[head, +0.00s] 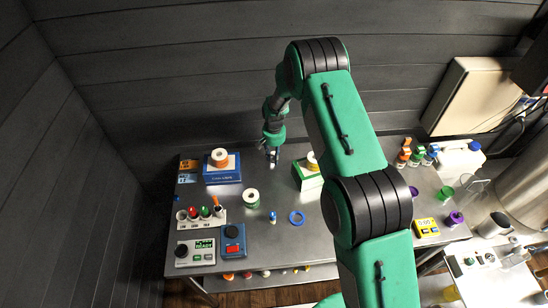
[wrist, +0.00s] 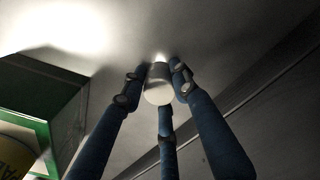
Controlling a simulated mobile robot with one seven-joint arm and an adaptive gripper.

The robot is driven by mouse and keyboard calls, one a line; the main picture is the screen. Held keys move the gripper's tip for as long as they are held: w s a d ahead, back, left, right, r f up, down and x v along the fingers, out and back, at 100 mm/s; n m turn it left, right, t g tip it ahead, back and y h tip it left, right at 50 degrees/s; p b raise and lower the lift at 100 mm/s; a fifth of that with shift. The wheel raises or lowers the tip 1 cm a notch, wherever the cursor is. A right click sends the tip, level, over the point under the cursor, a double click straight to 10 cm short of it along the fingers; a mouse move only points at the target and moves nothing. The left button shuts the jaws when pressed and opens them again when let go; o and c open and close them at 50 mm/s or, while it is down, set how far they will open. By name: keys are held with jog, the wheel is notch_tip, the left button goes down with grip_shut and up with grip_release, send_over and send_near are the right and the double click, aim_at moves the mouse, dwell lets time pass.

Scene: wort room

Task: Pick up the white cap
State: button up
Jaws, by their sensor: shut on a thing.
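The white cap (wrist: 158,92) shows in the wrist view between the fingers of my gripper (wrist: 158,78). It is a small pale cylinder, and the fingertips close on it from the sides. The grey metal tabletop shows behind it; I cannot tell how far the cap is above it. In the head view my gripper (head: 271,157) is over the back of the table, between the blue box and the green box. The cap is too small there to make out clearly.
A blue box (head: 222,176) with a roll on top stands left of my gripper. A green box (head: 305,180) stands right, partly behind my arm. A pale roll (head: 251,196), a small blue-topped item (head: 272,216) and a blue ring (head: 297,217) lie in front. The dark wall is close behind.

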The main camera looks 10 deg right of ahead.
aim_at(274, 153)
jog(key=shift+r, duration=0.2)
jog(key=shift+r, duration=0.55)
jog(key=shift+s+d+r+b, duration=0.1)
jog(key=shift+s+r+b, duration=0.1)
jog(key=shift+r, duration=0.35)
jog(key=shift+s+r+b, duration=0.15)
jog(key=shift+s+r, duration=0.05)
jog(key=shift+r, duration=0.3)
jog(key=s, duration=0.5)
jog(key=s+d+r+b, duration=0.1)
jog(key=s, duration=0.4)
jog(key=s+d, duration=0.1)
jog(key=s, duration=0.4)
jog(key=shift+r, duration=0.25)
